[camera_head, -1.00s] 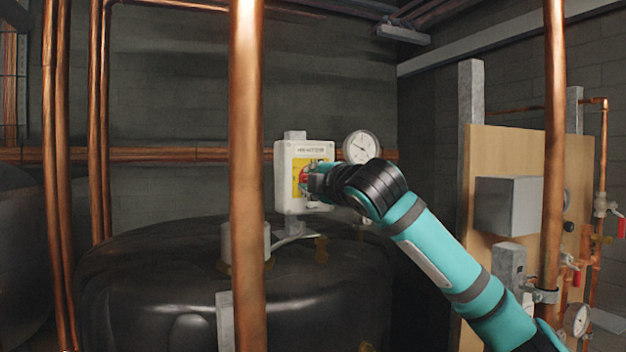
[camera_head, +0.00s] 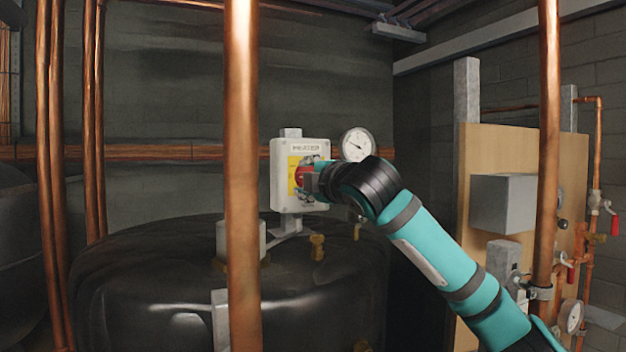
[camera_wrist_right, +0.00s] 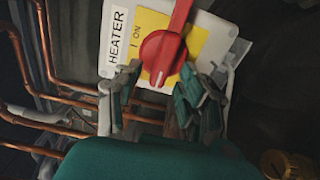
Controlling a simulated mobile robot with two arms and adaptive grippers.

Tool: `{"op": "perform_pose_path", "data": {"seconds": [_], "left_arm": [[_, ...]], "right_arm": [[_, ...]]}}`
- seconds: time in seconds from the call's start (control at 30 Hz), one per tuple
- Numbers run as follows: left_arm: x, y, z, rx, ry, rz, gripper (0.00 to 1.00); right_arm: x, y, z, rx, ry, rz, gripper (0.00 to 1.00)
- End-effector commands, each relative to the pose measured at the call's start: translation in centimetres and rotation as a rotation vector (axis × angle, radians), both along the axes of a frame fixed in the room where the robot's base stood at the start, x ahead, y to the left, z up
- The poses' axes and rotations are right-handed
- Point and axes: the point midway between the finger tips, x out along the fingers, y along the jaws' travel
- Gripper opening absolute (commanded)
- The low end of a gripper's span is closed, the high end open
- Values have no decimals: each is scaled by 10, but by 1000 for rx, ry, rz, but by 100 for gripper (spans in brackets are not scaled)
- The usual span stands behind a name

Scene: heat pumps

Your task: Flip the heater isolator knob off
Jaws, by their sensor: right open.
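The heater isolator is a white box (camera_head: 284,170) with a HEATER label and a yellow plate, mounted above a black tank. Its red knob (camera_head: 301,176) is partly hidden by my right gripper (camera_head: 314,182) in the head view. In the right wrist view the red knob (camera_wrist_right: 163,55) shows large on the yellow plate, with the word ON beside it. My right gripper (camera_wrist_right: 160,98) is open, with its fingers on either side of the knob's lower part. Whether the fingers touch the knob I cannot tell. My left gripper is not in view.
A vertical copper pipe (camera_head: 242,240) stands in front, left of the isolator. Another copper pipe (camera_head: 549,140) rises near my right arm. A round gauge (camera_head: 358,145) is right of the box. The black tank (camera_head: 150,285) lies below.

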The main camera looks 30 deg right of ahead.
Motion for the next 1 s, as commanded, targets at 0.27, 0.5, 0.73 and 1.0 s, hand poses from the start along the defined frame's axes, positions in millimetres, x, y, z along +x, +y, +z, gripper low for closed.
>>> {"op": "perform_pose_path", "data": {"seconds": [0.27, 0.5, 0.73, 1.0], "left_arm": [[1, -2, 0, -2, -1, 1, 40], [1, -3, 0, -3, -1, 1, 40], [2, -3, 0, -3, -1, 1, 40], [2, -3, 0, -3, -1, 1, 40]], "right_arm": [[-43, 2, 1, -2, -3, 0, 40], [-92, 5, 0, -3, -1, 0, 40], [-116, 7, 0, -1, 0, 1, 40], [-118, 7, -1, -1, 1, 0, 40]]}}
